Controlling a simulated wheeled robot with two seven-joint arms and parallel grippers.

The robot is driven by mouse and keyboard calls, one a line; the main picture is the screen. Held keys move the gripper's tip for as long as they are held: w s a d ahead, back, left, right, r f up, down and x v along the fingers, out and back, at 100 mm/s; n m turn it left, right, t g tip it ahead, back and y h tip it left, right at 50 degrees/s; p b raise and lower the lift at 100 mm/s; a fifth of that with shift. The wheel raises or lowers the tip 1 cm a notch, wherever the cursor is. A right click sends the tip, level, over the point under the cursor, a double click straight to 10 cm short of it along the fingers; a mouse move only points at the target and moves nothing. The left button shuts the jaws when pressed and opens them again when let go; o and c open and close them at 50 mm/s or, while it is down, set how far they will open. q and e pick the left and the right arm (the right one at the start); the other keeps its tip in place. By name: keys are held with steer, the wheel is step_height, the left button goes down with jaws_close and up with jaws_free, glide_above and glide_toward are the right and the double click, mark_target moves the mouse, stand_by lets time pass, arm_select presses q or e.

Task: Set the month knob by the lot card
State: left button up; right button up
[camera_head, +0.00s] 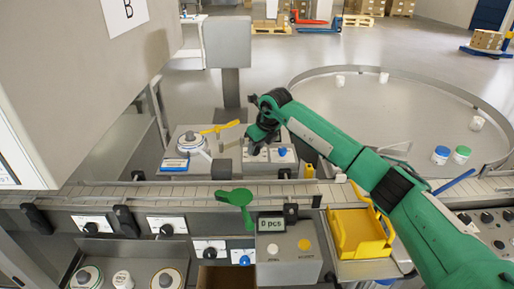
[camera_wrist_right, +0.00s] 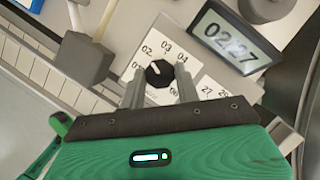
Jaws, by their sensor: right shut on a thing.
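The month knob (camera_wrist_right: 158,74) is a small black knob on a white dial with numbers such as 02, 03 and 04. Its pale pointer mark leans to the upper left, towards 02. My right gripper (camera_wrist_right: 160,90) is shut on the knob, one finger on each side. A display (camera_wrist_right: 224,38) beside the dial reads 02 and 27. In the head view my right gripper (camera_head: 264,138) is over the small panel behind the conveyor and hides the knob. A card marked B (camera_head: 125,11) is on the grey cabinet; I cannot tell whether it is the lot card. My left gripper is not in view.
The conveyor (camera_head: 105,192) runs across in front of the panel. A yellow bin (camera_head: 357,235) and a counter reading 0 pcs (camera_head: 271,224) are nearer me. A round table (camera_head: 335,110) with several jars stands at the back right.

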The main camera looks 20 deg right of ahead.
steer(key=shift+a+f+m+t+h+b, duration=0.1)
steer(key=shift+m+t+h+b, duration=0.25)
steer(key=shift+m, duration=0.65)
steer(key=m+h+b, duration=0.1)
steer(key=m, duration=0.1)
steer(key=m+b, duration=0.1)
steer(key=m, duration=0.1)
steer(key=shift+a+m+h, duration=0.15)
steer(key=shift+m+h, duration=0.2)
steer(key=shift+m, duration=0.05)
steer(key=shift+m+b, duration=0.4)
steer(key=shift+m, duration=0.1)
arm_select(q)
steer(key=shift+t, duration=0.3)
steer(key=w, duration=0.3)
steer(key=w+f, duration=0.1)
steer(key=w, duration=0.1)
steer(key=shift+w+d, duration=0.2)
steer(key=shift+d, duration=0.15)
arm_select(e)
steer(key=shift+m+h, duration=0.3)
steer(key=shift+h, duration=0.1)
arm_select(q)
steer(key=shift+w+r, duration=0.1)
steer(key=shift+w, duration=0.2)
